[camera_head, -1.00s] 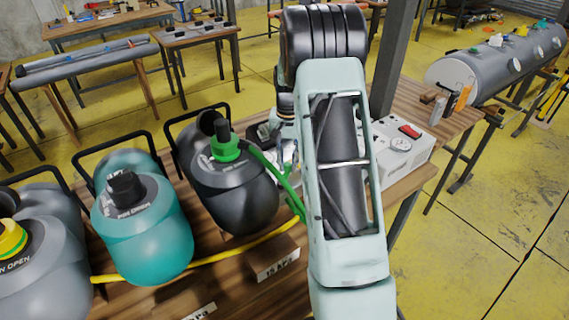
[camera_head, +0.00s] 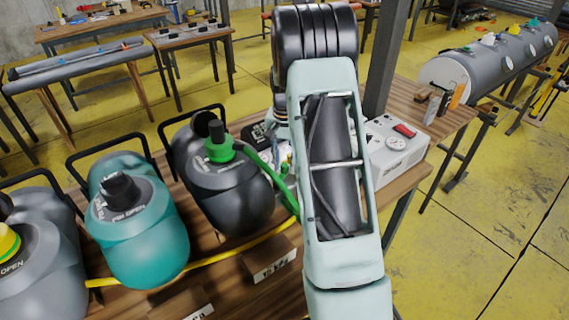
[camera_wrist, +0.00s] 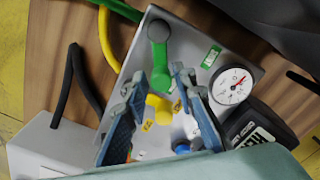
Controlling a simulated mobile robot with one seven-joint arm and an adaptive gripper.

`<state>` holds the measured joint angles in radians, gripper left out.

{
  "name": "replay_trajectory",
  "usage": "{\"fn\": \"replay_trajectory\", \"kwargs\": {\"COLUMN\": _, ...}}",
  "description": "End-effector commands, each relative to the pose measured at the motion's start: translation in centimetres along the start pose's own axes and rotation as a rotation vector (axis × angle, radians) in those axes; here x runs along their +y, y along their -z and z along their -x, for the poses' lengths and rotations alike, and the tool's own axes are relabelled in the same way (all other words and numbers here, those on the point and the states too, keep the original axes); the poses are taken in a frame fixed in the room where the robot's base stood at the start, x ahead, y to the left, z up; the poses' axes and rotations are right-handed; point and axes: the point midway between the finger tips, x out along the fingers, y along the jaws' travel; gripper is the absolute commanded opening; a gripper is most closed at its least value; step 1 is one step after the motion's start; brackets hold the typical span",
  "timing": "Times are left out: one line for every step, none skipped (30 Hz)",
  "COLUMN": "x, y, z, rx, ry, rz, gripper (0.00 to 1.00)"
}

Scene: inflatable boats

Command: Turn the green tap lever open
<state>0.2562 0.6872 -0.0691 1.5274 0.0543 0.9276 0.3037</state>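The green tap lever (camera_wrist: 160,58) shows in the wrist view, on a grey metal panel (camera_wrist: 192,32). Its round hub is at the top and its arm points down the picture. My gripper (camera_wrist: 158,78) is open, with one blue-grey finger on each side of the lever's lower end. I cannot tell whether either finger touches it. A yellow lever (camera_wrist: 158,106) and a blue lever (camera_wrist: 182,148) sit lower on the panel, between or behind the fingers. In the head view my arm hides the gripper and the green lever.
A pressure gauge (camera_wrist: 233,86) and a black display device (camera_wrist: 258,124) are right of the fingers. A black-capped teal tank (camera_head: 140,240) and a green-capped dark tank (camera_head: 232,195) stand on the bench. A green hose (camera_head: 262,167) runs behind my arm. A white gauge box (camera_head: 402,158) is at right.

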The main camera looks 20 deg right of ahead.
Motion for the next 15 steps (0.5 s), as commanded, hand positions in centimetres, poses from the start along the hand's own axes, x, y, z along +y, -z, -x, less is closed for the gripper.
{"fn": "replay_trajectory", "kwargs": {"x": 0.0, "y": 0.0, "z": 0.0, "rx": -0.001, "ry": 0.0, "rz": 0.001, "gripper": 0.25}}
{"fn": "replay_trajectory", "kwargs": {"x": 0.0, "y": 0.0, "z": 0.0, "rx": -0.001, "ry": 0.0, "rz": 0.001, "gripper": 0.25}}
{"fn": "replay_trajectory", "kwargs": {"x": 0.0, "y": 0.0, "z": 0.0, "rx": -0.001, "ry": 0.0, "rz": 0.001, "gripper": 0.25}}
{"fn": "replay_trajectory", "kwargs": {"x": 0.0, "y": 0.0, "z": 0.1, "rx": 0.0, "ry": 0.0, "rz": 0.001, "gripper": 0.25}}
{"fn": "replay_trajectory", "kwargs": {"x": 0.0, "y": 0.0, "z": 0.2, "rx": 0.0, "ry": 0.0, "rz": 0.001, "gripper": 0.25}}
{"fn": "replay_trajectory", "kwargs": {"x": -0.1, "y": 0.0, "z": 0.5, "rx": 0.001, "ry": 0.001, "rz": 0.001, "gripper": 0.25}}
{"fn": "replay_trajectory", "kwargs": {"x": -0.1, "y": 0.1, "z": 0.8, "rx": 0.002, "ry": 0.001, "rz": 0.001, "gripper": 0.25}}
{"fn": "replay_trajectory", "kwargs": {"x": -0.1, "y": 0.1, "z": 1.2, "rx": 0.003, "ry": 0.001, "rz": 0.001, "gripper": 0.25}}
{"fn": "replay_trajectory", "kwargs": {"x": -0.1, "y": 0.1, "z": 1.9, "rx": 0.003, "ry": 0.001, "rz": 0.001, "gripper": 0.25}}
{"fn": "replay_trajectory", "kwargs": {"x": -0.1, "y": 0.1, "z": 2.4, "rx": 0.004, "ry": 0.002, "rz": 0.001, "gripper": 0.25}}
{"fn": "replay_trajectory", "kwargs": {"x": -0.1, "y": 0.1, "z": 3.0, "rx": 0.004, "ry": 0.002, "rz": 0.001, "gripper": 0.25}}
{"fn": "replay_trajectory", "kwargs": {"x": -0.1, "y": 0.1, "z": 3.9, "rx": 0.005, "ry": 0.002, "rz": 0.001, "gripper": 0.25}}
{"fn": "replay_trajectory", "kwargs": {"x": -0.1, "y": 0.1, "z": 4.5, "rx": 0.004, "ry": 0.002, "rz": 0.001, "gripper": 0.25}}
{"fn": "replay_trajectory", "kwargs": {"x": -0.1, "y": 0.1, "z": 5.2, "rx": 0.005, "ry": 0.002, "rz": 0.001, "gripper": 0.25}}
{"fn": "replay_trajectory", "kwargs": {"x": -0.1, "y": 0.1, "z": 6.1, "rx": 0.005, "ry": 0.002, "rz": 0.001, "gripper": 0.25}}
